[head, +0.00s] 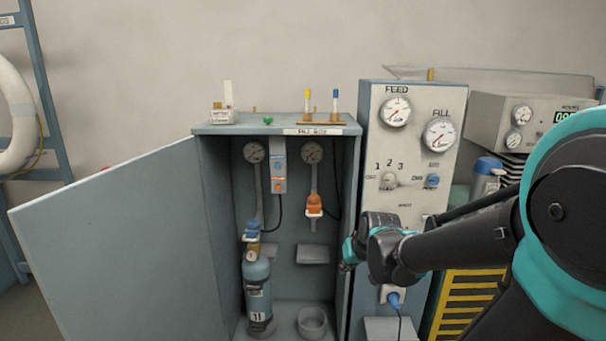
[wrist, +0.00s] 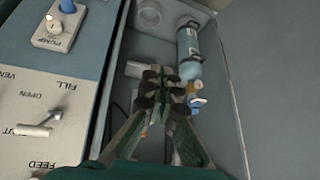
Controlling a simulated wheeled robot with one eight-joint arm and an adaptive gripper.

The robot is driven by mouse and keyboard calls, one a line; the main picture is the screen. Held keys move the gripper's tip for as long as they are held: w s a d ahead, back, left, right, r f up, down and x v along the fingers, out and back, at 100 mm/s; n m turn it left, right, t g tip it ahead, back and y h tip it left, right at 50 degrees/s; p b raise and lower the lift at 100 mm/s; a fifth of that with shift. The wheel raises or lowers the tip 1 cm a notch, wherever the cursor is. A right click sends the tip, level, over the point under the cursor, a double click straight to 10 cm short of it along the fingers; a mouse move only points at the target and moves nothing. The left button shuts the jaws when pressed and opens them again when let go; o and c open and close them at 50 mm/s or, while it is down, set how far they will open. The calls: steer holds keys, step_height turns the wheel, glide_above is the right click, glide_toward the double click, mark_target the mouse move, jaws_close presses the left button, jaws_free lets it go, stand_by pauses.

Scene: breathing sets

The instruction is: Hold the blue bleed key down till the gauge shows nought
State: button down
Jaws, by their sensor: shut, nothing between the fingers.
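A blue knob (head: 432,181) is also on the grey panel, so I cannot tell for sure which is the bleed key. The left box gauge (head: 254,152) and right box gauge (head: 312,152) are too small to read. My gripper (head: 348,252) is at the box's right edge, below and right of the narrow plate, touching neither blue part. In the wrist view my gripper (wrist: 160,85) is shut and empty.
The fill box (head: 222,129) is open, its door (head: 120,240) swung left. A cylinder marked 11 (head: 258,290) stands inside beside an empty ring holder (head: 312,322). An orange fitting (head: 314,203) hangs at right. FEED (head: 396,111) and FILL (head: 440,134) gauges are on the panel.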

steer(key=s+d+f+m+g+h, duration=0.1)
steer(key=s+d+f, duration=0.2)
steer(key=s, duration=0.3)
steer(key=s+d+f+g+h, duration=0.1)
steer(key=s+d+f, duration=0.2)
steer(key=s, duration=0.3)
steer(key=shift+s+d+f+m, duration=0.3)
steer(key=shift+d+f+m, duration=0.1)
steer(key=shift+f, duration=0.35)
steer(key=c, duration=2.3)
jaws_free()
